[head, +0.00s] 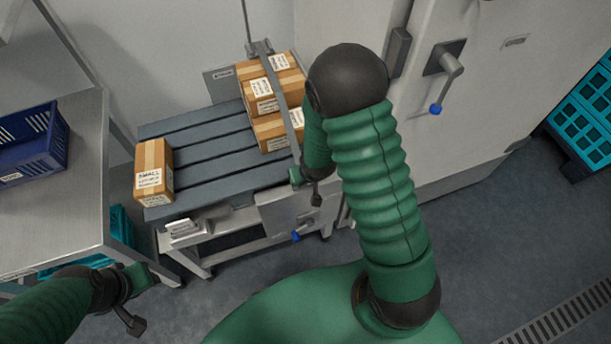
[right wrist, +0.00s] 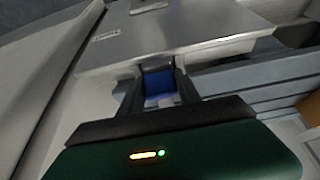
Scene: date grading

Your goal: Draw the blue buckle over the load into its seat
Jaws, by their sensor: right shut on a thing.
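The blue buckle (right wrist: 158,84) shows between the fingers of my right gripper (right wrist: 160,92) in the right wrist view. My right gripper is shut on it. In the head view this gripper (head: 299,178) is at the cart's right front edge, partly covered by my arm, and the buckle is hidden. A grey strap (head: 277,76) runs over the load of stacked cartons (head: 262,94) down towards that gripper. I cannot make out the seat for certain. My left gripper (head: 139,280) is at the lower left, away from the load; its jaw opening is unclear.
A single carton (head: 153,166) stands at the left of the slatted cart deck (head: 206,152). A steel table (head: 72,195) with a dark blue crate (head: 40,146) is at the left. A grey cabinet (head: 440,140) stands at the right. A blue knob (head: 295,236) hangs below the cart's front panel (head: 290,208).

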